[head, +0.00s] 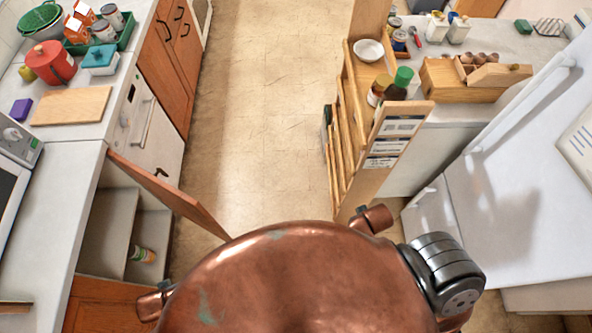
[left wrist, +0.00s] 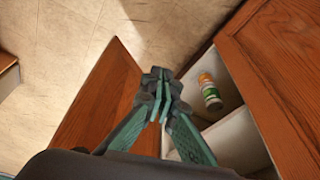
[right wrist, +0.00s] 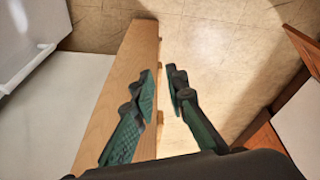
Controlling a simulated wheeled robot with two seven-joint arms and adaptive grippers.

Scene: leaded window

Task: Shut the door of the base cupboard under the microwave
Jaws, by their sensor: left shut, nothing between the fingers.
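The base cupboard's wooden door (head: 170,192) stands wide open, jutting into the aisle from the left counter, below and beside the microwave (head: 14,165). The open cupboard shows pale shelves (head: 106,228) and a small jar (head: 142,254). In the left wrist view the door (left wrist: 98,100) is left of my left gripper (left wrist: 160,80), and the jar (left wrist: 210,92) is to its right. My left gripper is shut and empty, by the door; I cannot tell whether it touches. My right gripper (right wrist: 163,75) is open and empty, over the rack's wooden end board (right wrist: 125,75). Neither gripper shows in the head view.
A wooden rack (head: 385,140) with spice jars stands on the right of the aisle, beside a white fridge (head: 520,150). A white oven front (head: 145,120) adjoins the cupboard on the far side. The aisle floor (head: 270,110) is clear.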

